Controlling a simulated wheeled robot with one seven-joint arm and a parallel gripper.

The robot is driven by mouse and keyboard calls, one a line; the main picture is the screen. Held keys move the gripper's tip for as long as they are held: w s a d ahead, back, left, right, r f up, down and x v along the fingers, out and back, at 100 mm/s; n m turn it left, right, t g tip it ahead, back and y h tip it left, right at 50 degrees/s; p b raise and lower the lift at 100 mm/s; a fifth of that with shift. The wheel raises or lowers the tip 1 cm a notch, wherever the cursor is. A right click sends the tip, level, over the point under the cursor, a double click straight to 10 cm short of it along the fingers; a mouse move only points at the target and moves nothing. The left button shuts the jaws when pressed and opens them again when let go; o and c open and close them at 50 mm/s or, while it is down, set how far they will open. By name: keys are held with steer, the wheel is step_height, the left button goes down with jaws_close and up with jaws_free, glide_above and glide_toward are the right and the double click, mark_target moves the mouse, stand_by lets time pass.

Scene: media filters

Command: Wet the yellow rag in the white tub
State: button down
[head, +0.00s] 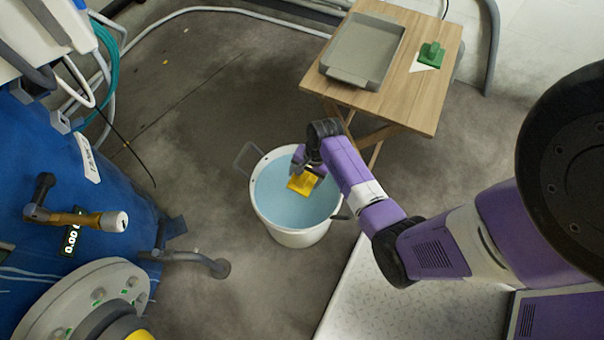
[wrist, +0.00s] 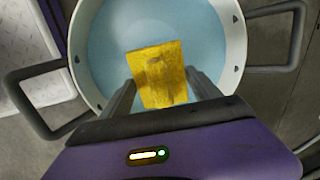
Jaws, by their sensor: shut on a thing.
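The white tub (head: 301,238) stands on the floor with light blue water in it and a grey handle on each side. My gripper (head: 309,173) is over the tub's opening and is shut on the yellow rag (head: 302,184). In the wrist view the yellow rag (wrist: 158,75) is between the two fingers of my gripper (wrist: 158,92), inside the outline of the tub's rim (wrist: 235,55). I cannot tell whether the rag touches the water.
A large blue tank (head: 75,205) with pipes and a valve stands at the left. Bare floor (head: 200,120) lies between tank and tub.

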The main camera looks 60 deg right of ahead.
step_height(320, 180, down, 10)
steer(key=w+a+b, duration=0.1)
steer(key=w+b, duration=0.1)
steer(key=b, duration=0.5)
steer(key=shift+f, duration=0.2)
stand_by(1.3)
steer(key=r+p, duration=0.3)
steer(key=p, duration=0.1)
steer(key=s+r+p, duration=0.1)
steer(key=r+p, duration=0.3)
steer(key=s+d+r+p, duration=0.1)
steer(key=r+p, duration=0.3)
steer(key=shift+r, duration=0.2)
stand_by(0.5)
steer(key=shift+r, duration=0.1)
stand_by(0.4)
step_height(320, 180, up, 5)
steer(key=p, duration=0.5)
stand_by(1.0)
